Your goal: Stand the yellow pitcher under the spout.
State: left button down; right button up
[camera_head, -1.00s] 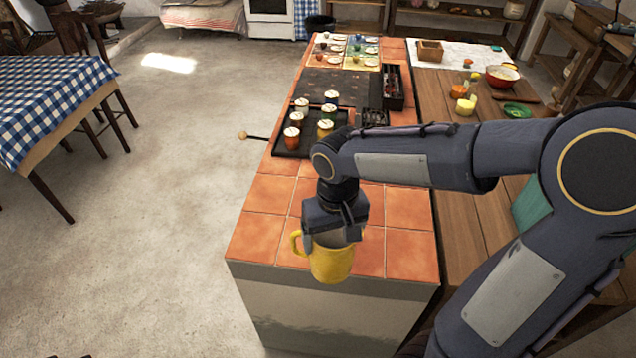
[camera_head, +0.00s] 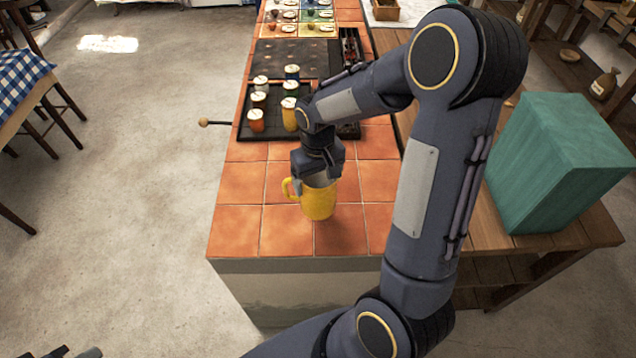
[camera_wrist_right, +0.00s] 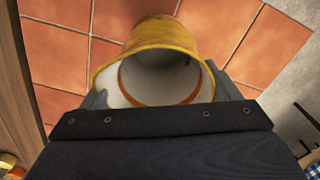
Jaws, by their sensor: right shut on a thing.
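The yellow pitcher (camera_head: 319,204) is over the front part of the orange-tiled counter, roughly upright, with its handle to the left. I cannot tell whether its base touches the tiles. My right gripper (camera_head: 317,179) is shut on its rim from above. In the right wrist view the pitcher (camera_wrist_right: 165,34) shows its open mouth and pale inside, which looks empty, between the fingers. I make out no spout in these views. A small dark piece at the bottom left edge of the head view seems to be my left gripper (camera_head: 76,353); its jaws cannot be made out.
A dark tray (camera_head: 262,136) with several lidded jars stands behind the pitcher. A stick with a round knob (camera_head: 204,122) juts past the counter's left edge. A teal box (camera_head: 545,165) stands on the wooden table at right. The tiles (camera_head: 236,230) around the pitcher are bare.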

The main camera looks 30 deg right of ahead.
aim_at(318, 187)
jog(key=shift+w+d+f, duration=0.3)
jog(key=shift+w+f, duration=0.05)
jog(key=shift+f, duration=0.2)
jog(key=shift+w+d+f, duration=0.1)
jog(key=shift+f, duration=1.55)
jog(key=shift+f, duration=0.1)
jog(key=o, duration=1)
jog(key=shift+f, duration=0.15)
jog(key=o, duration=0.4)
jog(key=shift+c, duration=0.2)
